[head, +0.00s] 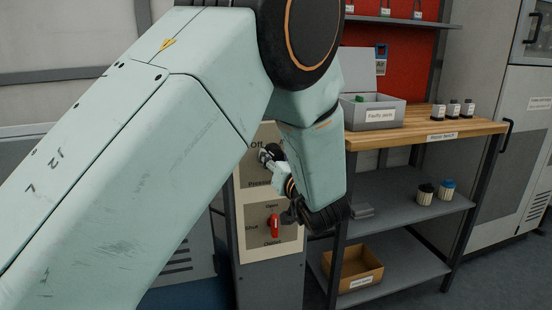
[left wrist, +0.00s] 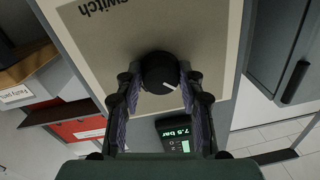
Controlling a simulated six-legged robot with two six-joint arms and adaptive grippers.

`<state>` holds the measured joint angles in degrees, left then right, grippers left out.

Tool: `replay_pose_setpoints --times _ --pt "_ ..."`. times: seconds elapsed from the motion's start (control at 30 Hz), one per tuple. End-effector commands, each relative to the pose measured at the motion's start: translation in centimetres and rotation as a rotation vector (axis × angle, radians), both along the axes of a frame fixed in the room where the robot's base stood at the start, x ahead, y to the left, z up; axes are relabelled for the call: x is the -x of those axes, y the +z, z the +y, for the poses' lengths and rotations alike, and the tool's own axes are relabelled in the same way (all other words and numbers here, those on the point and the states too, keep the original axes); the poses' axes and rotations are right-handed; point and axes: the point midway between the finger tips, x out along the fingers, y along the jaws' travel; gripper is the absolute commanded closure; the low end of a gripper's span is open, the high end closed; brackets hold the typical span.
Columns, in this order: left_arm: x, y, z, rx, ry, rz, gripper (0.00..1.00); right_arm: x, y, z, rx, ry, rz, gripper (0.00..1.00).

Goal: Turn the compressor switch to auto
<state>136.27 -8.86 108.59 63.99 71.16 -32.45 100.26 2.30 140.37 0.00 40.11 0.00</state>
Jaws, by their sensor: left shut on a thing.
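The compressor switch is a black round knob (left wrist: 157,70) with a short white mark, on a beige panel (left wrist: 105,45) in the left wrist view. The mark points to the lower right of that picture. The word "switch" shows upside down on the panel. My left gripper (left wrist: 158,80) is shut on the knob, one finger on each side. In the head view my left gripper (head: 270,157) is at the upper panel (head: 258,143), beside the label "Off". My arm hides much of this panel, including any other position labels. My right gripper is in neither view.
A lower panel (head: 257,247) carries a red handle (head: 274,226). A pressure display (left wrist: 177,135) reads 7.5 bar. To the right stands a wooden-topped bench (head: 480,129) with a grey faulty-parts box (head: 386,116), small bottles and a cardboard box (head: 362,280) below.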

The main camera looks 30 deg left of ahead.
Motion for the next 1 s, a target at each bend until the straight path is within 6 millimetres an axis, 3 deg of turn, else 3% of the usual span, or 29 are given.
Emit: replay_pose_setpoints --times 0.37,1.0 --pt "-0.1 0.3 0.1 -0.023 -0.001 0.025 0.93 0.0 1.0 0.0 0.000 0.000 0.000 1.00" --pt "0.0 0.6 0.2 -0.311 0.000 0.364 0.93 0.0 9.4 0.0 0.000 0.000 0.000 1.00"
